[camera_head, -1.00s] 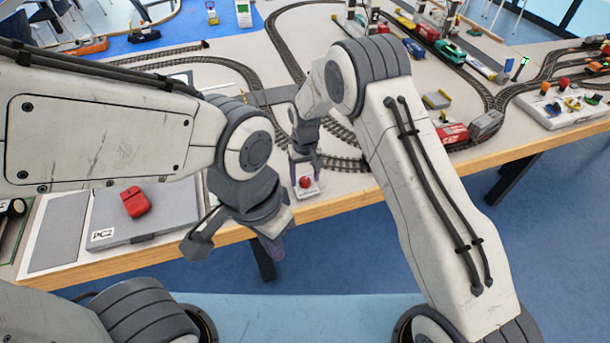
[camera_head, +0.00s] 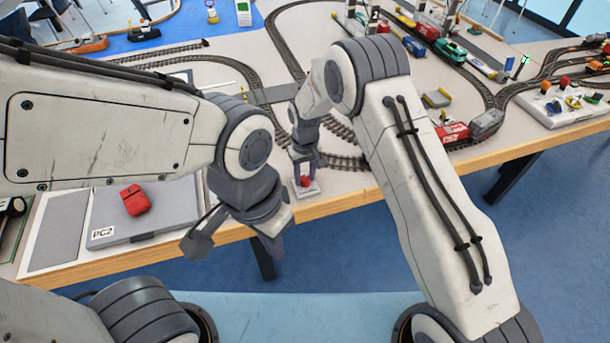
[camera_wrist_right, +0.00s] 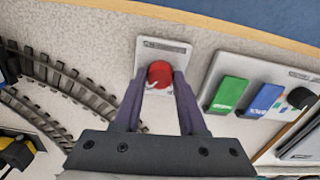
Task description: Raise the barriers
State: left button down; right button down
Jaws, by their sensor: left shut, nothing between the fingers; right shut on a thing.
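My right gripper (camera_head: 305,168) points down at the table's front edge. It is shut on a red button (camera_head: 305,182) on a small white plate (camera_head: 310,192). In the right wrist view the gripper (camera_wrist_right: 159,80) has one finger on each side of the round red button (camera_wrist_right: 159,73), touching or nearly touching it. My left gripper (camera_head: 270,243) is shut and empty, hanging in front of the table edge. A thin upright bar (camera_head: 243,93) beside the track, just past my left arm, may be a barrier; it is too small to tell.
Curved track (camera_head: 340,130) lies behind the button. A grey case marked PC2 (camera_head: 150,225) with a red object (camera_head: 134,200) on it is at left. Green and blue switches (camera_wrist_right: 230,93) sit beside the button. Red and grey wagons (camera_head: 487,123) stand at right.

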aim_at(305, 178)
jog(key=n, duration=0.8)
jog(key=shift+n+b, duration=0.3)
jog(key=shift+b, duration=0.05)
jog(key=n, duration=0.4)
jog(key=shift+n, duration=2.1)
jog(key=shift+c, duration=2.3)
grip_release()
notch_tip(305, 178, up, 11)
jog(key=b, duration=0.1)
jog(key=shift+f, duration=0.2)
